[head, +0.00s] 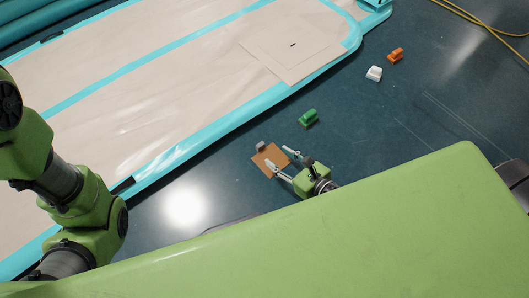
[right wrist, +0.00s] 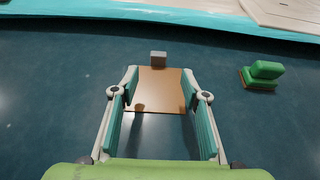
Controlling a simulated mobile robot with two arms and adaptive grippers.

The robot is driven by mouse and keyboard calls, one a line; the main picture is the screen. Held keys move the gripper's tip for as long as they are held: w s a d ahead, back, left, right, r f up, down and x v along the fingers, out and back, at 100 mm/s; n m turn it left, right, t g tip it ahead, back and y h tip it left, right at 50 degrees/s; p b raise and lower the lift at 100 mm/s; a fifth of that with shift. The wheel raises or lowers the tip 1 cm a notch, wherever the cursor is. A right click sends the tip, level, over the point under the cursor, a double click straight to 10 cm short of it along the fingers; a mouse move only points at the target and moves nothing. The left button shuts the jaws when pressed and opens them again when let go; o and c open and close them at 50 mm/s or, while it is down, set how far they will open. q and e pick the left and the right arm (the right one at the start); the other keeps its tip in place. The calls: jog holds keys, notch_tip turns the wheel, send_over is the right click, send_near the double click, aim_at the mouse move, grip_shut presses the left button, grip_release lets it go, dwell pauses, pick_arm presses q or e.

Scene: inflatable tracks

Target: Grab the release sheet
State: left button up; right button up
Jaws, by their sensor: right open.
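A flat brown square sheet, which I take to be the release sheet (head: 267,164), lies on the dark floor beside the inflatable track. It also shows in the right wrist view (right wrist: 158,96). A small grey block (right wrist: 158,58) sits at its far edge; the same block shows in the head view (head: 261,147). My right gripper (head: 278,156) is open, with its fingers spread over the sheet. In the right wrist view the fingertips (right wrist: 159,74) are near the sheet's left and right edges, with nothing clamped. Whether they touch it I cannot tell. My left gripper is out of view.
A green block (head: 308,117) stands right of the sheet; white (head: 374,73) and orange (head: 396,55) blocks lie farther off. The beige inflatable track with a turquoise border (head: 205,137) fills the upper left. Yellow cables (head: 480,20) lie at the upper right.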

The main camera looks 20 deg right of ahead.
aim_at(262, 146)
jog(key=b+x, duration=0.1)
jog(key=x, duration=0.5)
jog(key=shift+s, duration=0.1)
jog(key=b+x, duration=0.1)
jog(key=x, duration=0.4)
jog(key=shift+a+b, duration=0.15)
jog(key=shift+b, duration=0.25)
jog(key=shift+c, duration=0.4)
jog(key=c, duration=0.9)
